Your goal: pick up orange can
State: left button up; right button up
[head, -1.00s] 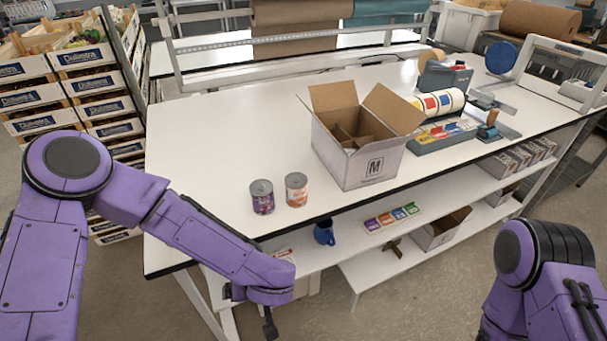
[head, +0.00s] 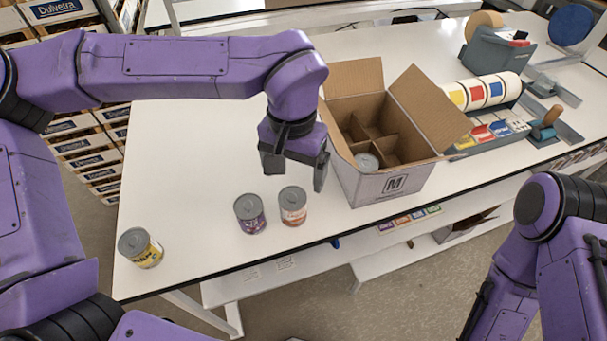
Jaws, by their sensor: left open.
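The orange can (head: 293,206) stands upright on the white table near its front edge, with a grey lid and an orange and white label. A purple-labelled can (head: 250,214) stands just to its left. My left gripper (head: 293,172) is open and empty, with its fingers pointing down. In the picture it is just above and behind the orange can, apart from it. My right arm shows at the right edge, but its gripper is out of view.
A yellow-labelled can (head: 141,249) stands at the table's front left. An open divided cardboard box (head: 383,186) stands to the right of the orange can, with a can (head: 367,162) inside. A label dispenser (head: 484,92) is farther right.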

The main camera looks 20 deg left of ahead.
aim_at(292, 200)
pick_arm(q)
notch_tip(292, 200, down, 2)
jog(key=shift+w, duration=0.1)
jog(key=s+f, duration=0.2)
jog(key=f, duration=0.1)
jog(key=shift+s, duration=0.1)
jog(key=f, duration=0.2)
jog(key=w+f+p, duration=0.1)
jog(key=f, duration=0.2)
jog(key=shift+a+f, duration=0.1)
jog(key=shift+f, duration=0.05)
jog(key=shift+s, duration=0.3)
jog(key=shift+w, duration=0.1)
jog(key=c, duration=1.2)
pick_arm(e)
jog(key=shift+s+r, duration=0.25)
jog(key=shift+r, duration=0.5)
